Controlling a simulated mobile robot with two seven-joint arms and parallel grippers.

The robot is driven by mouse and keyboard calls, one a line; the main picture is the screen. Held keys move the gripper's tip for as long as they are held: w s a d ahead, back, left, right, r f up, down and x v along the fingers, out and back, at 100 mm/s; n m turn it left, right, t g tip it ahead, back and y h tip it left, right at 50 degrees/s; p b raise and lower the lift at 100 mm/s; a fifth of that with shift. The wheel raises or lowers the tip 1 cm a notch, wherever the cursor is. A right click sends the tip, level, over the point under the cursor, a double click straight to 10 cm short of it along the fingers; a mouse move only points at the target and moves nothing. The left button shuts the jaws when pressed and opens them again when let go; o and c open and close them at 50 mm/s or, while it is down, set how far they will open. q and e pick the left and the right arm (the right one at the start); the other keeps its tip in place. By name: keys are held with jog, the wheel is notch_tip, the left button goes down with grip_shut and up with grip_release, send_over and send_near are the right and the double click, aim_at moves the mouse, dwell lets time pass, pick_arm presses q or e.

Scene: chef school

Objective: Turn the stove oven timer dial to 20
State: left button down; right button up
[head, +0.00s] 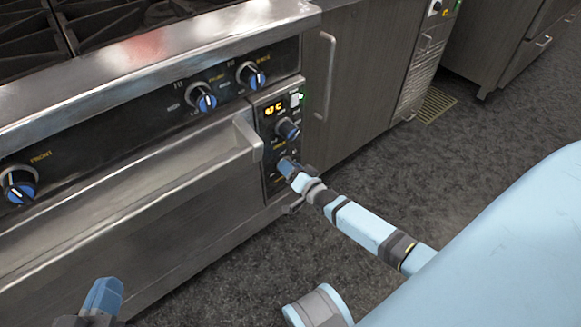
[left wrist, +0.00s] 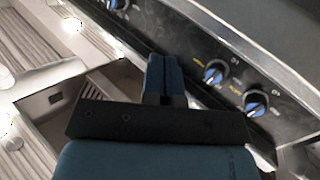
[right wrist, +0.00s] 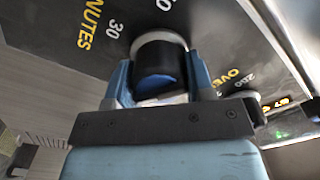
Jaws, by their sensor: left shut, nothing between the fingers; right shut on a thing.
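The timer dial (right wrist: 158,68) is a dark round knob on the black control panel (head: 268,148), with "MINUTES" and "30" printed beside it in the right wrist view. My right gripper (head: 288,168) is shut on this dial, one finger on each side; the fingers also show in the right wrist view (right wrist: 160,88). The dial's pointer is not readable, so its setting cannot be told. In the head view the gripper mostly hides the dial. My left gripper (head: 104,295) is shut and empty at the lower left; its closed fingers show in the left wrist view (left wrist: 164,78).
The oven temperature knob (head: 288,130) sits just above the timer, below a lit display (head: 274,109). The oven door handle (head: 245,135) sticks out left of the panel. Several blue-faced burner knobs (head: 204,98) line the stove front. Open floor (head: 450,165) lies to the right.

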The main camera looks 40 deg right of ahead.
jog(key=o, duration=0.9)
pick_arm(q)
jog(key=shift+w+r, duration=0.1)
pick_arm(e)
jog(key=shift+s, duration=0.1)
jog(key=shift+s, duration=0.3)
pick_arm(q)
notch_tip(320, 180, up, 7)
jog(key=t+p, duration=0.3)
jog(key=p, duration=0.1)
jog(key=shift+a+n+p, duration=0.25)
jog(key=shift+n+p, duration=0.05)
jog(key=shift+p, duration=0.05)
pick_arm(e)
jog(key=s, duration=0.8)
jog(key=s+d, duration=0.1)
jog(key=s, duration=0.4)
